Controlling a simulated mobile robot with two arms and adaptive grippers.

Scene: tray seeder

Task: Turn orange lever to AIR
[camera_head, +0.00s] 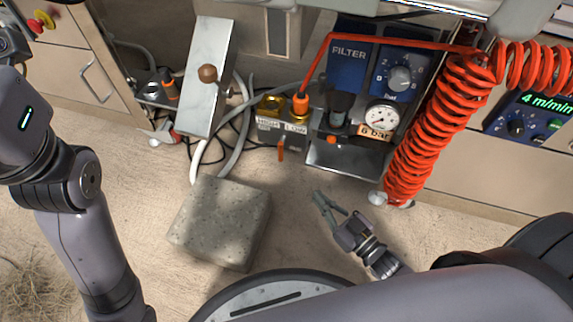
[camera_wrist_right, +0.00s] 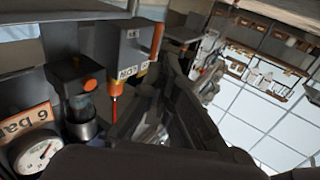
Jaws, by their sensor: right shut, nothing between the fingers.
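In the right wrist view the lever (camera_wrist_right: 157,40) stands beside the grey block (camera_wrist_right: 122,46), as that view is roughly inverted. I cannot read an AIR mark. My right gripper (camera_head: 328,204) is shut and empty, below and to the right of the lever and clear of it. Its dark fingers show in the wrist view (camera_wrist_right: 150,112). My left arm is at the left, with its gripper out of frame.
A FILTER unit (camera_head: 350,66) and pressure gauge (camera_head: 381,119) stand right of the valve. A red coiled hose (camera_head: 428,135) hangs further right. A metal pedal plate (camera_head: 208,88) stands left, and a stone block (camera_head: 220,222) lies below. Bare floor surrounds the right gripper.

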